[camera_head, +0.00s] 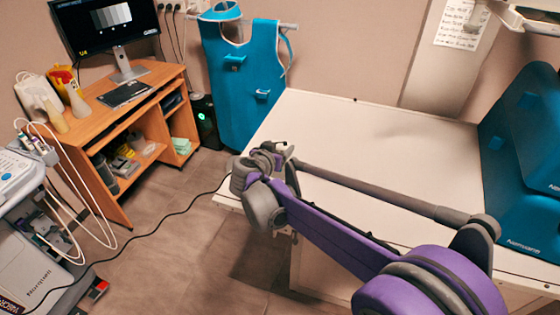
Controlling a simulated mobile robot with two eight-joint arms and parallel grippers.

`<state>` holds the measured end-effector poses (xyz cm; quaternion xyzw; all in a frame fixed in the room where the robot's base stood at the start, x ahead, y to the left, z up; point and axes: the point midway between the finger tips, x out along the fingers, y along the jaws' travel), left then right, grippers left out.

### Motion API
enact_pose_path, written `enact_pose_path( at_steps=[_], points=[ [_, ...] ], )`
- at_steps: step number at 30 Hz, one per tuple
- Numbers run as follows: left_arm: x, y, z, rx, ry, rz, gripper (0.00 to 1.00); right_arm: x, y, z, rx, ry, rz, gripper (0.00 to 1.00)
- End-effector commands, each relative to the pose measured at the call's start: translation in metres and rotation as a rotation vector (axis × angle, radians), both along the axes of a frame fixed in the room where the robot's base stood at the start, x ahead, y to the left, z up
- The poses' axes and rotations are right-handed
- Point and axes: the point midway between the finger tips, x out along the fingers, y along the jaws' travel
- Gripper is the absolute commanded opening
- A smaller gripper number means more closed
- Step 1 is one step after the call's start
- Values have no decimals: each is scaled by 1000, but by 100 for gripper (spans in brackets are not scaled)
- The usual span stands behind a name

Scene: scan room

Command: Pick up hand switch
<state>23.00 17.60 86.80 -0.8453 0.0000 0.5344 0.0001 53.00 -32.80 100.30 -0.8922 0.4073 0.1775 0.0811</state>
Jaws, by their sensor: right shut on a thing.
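My right arm (335,225), purple and grey, reaches in from the lower right over the white table. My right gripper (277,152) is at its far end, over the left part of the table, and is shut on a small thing. That is likely the hand switch, mostly hidden by the fingers and wrist. A black cord (130,240) runs from the lower left across the floor and up to the gripper. My left gripper is not in view.
The white table (375,135) has a clear top. A teal apron (243,80) hangs behind its left end, and teal cushions (525,130) stand at the right. A wooden desk (135,95) with a monitor (108,25) is at the left. A white machine (35,250) stands at lower left.

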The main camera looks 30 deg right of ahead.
Motion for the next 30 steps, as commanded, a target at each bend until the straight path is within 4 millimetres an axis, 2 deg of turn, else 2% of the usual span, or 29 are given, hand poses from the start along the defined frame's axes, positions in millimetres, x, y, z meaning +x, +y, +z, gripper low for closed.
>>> enact_pose_path(
  at_steps=[1,4,17,20,30],
  points=[
    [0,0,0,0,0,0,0,0,0,0,0,0,0,17],
    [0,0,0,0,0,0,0,0,0,0,0,0,0,0],
    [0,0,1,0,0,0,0,0,0,4,-1,0,0,0],
    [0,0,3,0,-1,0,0,0,0,17,-1,-1,0,0],
    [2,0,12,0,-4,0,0,0,0,83,-1,-1,0,0]
  ],
)
